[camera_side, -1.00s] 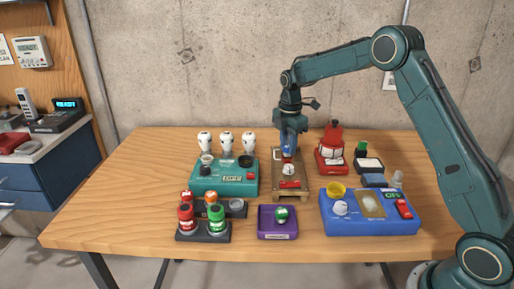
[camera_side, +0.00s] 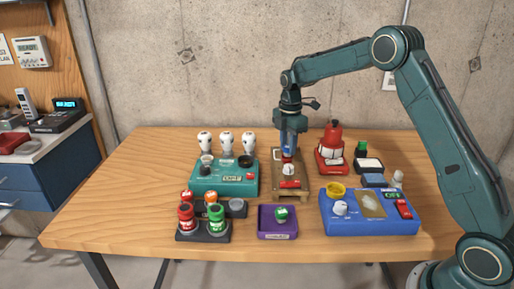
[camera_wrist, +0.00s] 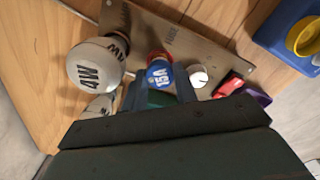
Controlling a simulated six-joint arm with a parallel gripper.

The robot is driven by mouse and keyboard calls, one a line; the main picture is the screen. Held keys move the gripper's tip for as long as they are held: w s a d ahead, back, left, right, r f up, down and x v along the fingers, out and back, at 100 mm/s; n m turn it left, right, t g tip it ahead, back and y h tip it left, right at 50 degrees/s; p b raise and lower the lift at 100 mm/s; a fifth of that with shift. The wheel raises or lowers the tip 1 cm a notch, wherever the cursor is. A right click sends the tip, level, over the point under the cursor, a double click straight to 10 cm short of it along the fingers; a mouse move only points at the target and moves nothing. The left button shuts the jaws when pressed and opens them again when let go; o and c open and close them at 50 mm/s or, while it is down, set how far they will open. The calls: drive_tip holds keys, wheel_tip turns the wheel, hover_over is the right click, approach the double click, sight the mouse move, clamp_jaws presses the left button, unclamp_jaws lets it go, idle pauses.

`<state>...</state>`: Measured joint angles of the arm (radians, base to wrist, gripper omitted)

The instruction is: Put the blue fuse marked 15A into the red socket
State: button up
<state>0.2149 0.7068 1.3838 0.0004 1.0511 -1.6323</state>
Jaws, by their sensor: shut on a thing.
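In the side view the fuse is mostly hidden between the fingers. The red socket (camera_side: 287,157) is on the board, directly below the gripper. Its red edge also shows just beyond the fuse in the wrist view (camera_wrist: 156,56). The fuse looks upright and in line with the socket. I cannot tell whether it is seated inside.
The board (camera_side: 291,198) also carries a white dial (camera_side: 288,170) and a red switch (camera_side: 290,184). A teal box (camera_side: 222,184) with white bulbs behind it stands left.

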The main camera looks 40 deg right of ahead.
drive_tip(key=shift+f, duration=0.65)
idle(0.5)
drive_tip(key=o, duration=0.7)
drive_tip(key=shift+r, duration=0.1)
wheel_tip(320, 180, up, 11)
drive_tip(key=shift+f, duration=0.1)
idle(1.2)
idle(0.4)
